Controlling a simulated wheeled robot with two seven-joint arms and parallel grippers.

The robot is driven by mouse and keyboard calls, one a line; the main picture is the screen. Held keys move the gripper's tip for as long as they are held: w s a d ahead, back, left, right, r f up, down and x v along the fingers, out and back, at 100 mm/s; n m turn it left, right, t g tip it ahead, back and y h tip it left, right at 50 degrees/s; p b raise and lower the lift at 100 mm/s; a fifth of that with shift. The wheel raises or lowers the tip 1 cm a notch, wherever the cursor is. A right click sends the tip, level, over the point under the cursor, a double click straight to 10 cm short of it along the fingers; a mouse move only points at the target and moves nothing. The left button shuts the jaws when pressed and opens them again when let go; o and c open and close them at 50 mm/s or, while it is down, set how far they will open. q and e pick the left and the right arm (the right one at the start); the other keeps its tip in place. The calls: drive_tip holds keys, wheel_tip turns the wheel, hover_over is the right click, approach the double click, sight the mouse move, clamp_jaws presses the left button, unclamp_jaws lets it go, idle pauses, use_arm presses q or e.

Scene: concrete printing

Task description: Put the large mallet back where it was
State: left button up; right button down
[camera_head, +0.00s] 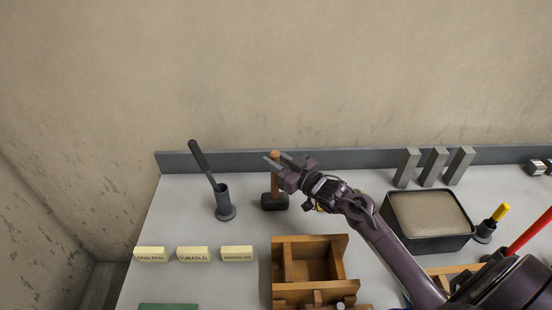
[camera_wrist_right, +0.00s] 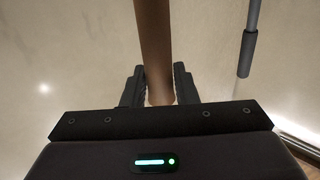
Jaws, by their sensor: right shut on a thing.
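The large mallet (camera_head: 275,201) has a dark block head and a brown wooden handle. In the head view it stands upright, head down, at the back of the grey table. I cannot tell whether its head rests on the table. My right gripper (camera_head: 275,162) is shut on the upper part of the handle. In the right wrist view the handle (camera_wrist_right: 154,45) runs between the two fingers of the right gripper (camera_wrist_right: 159,86). The mallet's head is out of the wrist view. My left gripper is not in view.
A dark-handled tool (camera_head: 200,160) leans in a grey holder (camera_head: 224,203) left of the mallet. A wooden mould (camera_head: 340,268) lies in front. Cream labelled blocks (camera_head: 193,254) sit at front left. A dark tray (camera_head: 428,220) and grey metal bars (camera_head: 433,166) are right. A low wall edges the back.

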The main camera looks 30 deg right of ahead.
drive_tip(key=shift+r, duration=0.1)
drive_tip(key=c, duration=1.1)
unclamp_jaws()
drive_tip(key=shift+s, duration=0.1)
drive_tip(key=shift+c, duration=0.2)
drive_tip(key=b+v, duration=0.2)
drive_tip(key=v, duration=0.4)
drive_tip(key=shift+s+d, duration=0.15)
drive_tip(key=shift+s, duration=0.2)
drive_tip(key=shift+s+d, duration=0.1)
drive_tip(key=shift+s, duration=0.25)
